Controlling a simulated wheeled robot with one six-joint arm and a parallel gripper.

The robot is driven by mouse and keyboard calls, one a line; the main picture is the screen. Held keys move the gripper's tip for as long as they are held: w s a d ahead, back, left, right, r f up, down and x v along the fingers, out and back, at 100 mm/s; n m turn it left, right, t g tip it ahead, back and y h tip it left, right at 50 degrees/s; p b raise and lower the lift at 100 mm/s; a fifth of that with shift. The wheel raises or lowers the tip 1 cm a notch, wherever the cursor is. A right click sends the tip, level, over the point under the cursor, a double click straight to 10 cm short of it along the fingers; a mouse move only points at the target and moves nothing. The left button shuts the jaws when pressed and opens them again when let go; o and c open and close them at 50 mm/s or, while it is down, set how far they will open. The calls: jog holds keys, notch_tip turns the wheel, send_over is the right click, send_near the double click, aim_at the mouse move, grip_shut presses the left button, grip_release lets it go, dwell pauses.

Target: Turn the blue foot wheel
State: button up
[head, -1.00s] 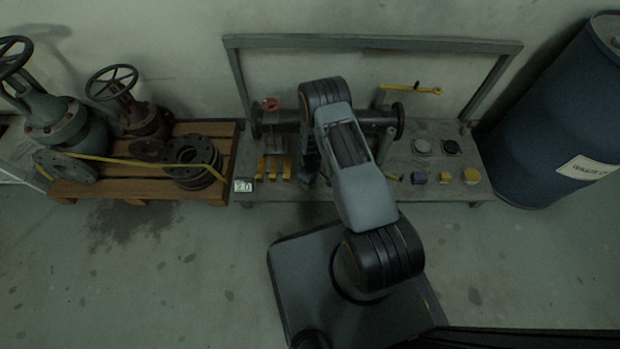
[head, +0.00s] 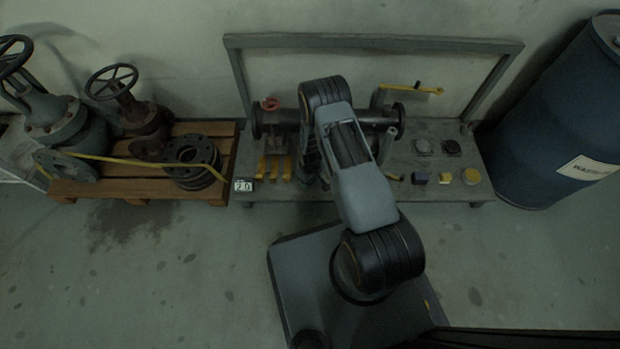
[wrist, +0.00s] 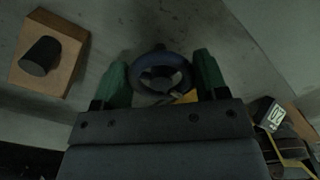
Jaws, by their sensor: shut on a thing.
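The blue foot wheel (wrist: 161,58) shows in the wrist view as a dark blue ring with spokes, between the two green fingers of my gripper (wrist: 163,82). The gripper is shut on the wheel, with a finger at its left and right sides. In the head view my own arm hides both the wheel and the gripper.
A low grey bench (head: 420,190) carries a horizontal pipe (head: 378,117), a small red wheel (head: 270,104), a yellow lever (head: 411,89) and several small blocks. A pallet (head: 110,188) with valves stands left. A blue drum (head: 560,110) stands right.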

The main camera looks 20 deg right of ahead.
jog(key=o, duration=0.9)
notch_tip(320, 180, up, 14)
jog(key=p, duration=0.5)
jog(key=shift+p, duration=0.4)
